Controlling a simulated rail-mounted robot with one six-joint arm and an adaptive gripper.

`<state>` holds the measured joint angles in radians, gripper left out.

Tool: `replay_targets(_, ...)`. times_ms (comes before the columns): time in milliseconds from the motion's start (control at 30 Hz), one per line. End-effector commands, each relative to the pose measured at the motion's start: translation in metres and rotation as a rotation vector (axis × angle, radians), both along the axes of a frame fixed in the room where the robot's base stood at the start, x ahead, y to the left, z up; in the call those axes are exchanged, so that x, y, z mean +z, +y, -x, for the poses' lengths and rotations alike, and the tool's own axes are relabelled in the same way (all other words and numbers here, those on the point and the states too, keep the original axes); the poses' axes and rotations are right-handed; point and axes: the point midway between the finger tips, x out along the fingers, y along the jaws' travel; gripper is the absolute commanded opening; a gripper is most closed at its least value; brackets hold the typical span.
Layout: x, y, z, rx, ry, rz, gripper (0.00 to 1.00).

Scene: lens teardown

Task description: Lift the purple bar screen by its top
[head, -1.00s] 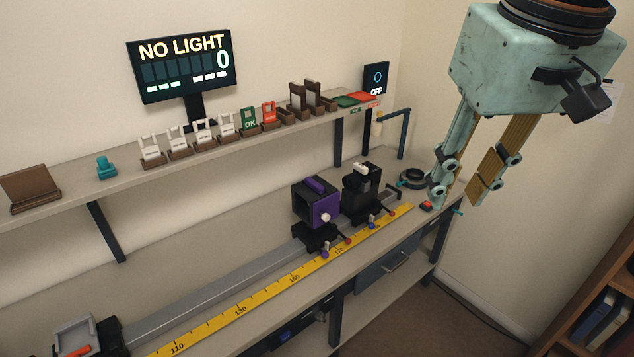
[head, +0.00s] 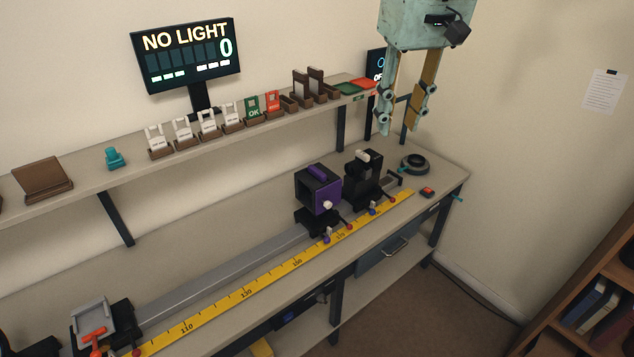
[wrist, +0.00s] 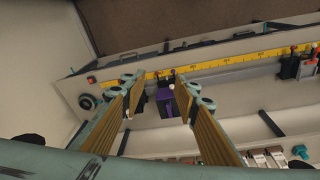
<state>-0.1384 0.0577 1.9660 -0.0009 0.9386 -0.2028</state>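The purple bar screen (head: 321,190) is a black box with purple faces and a purple bar on top. It sits upright on a black carriage on the rail, left of a black holder (head: 364,176). My gripper (head: 402,130) hangs with its fingers pointing down, to the right of the screen and well above it. The two fingers are wide apart with nothing between them. In the wrist view my open gripper (wrist: 162,92) has the purple screen (wrist: 166,103) showing between its fingers, some way beyond them.
A shelf (head: 78,189) behind the bench bears cards in holders, and a display (head: 184,55) reads NO LIGHT. A yellow scale (head: 270,280) runs along the front of the rail. A black ring (head: 415,164) and a red button (head: 427,191) lie at the bench's right end.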

Motion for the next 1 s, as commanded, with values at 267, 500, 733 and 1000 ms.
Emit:
replay_targets(267, -0.009, 0.021, -0.052, 0.052, 0.026, 0.009, 0.28)
replay_targets(500, -0.022, 0.04, -0.093, 0.097, 0.048, 0.017, 0.28)
replay_targets(733, -0.038, 0.06, -0.131, 0.139, 0.067, 0.023, 0.28)
replay_targets(1000, -0.063, 0.084, -0.173, 0.189, 0.09, 0.031, 0.28)
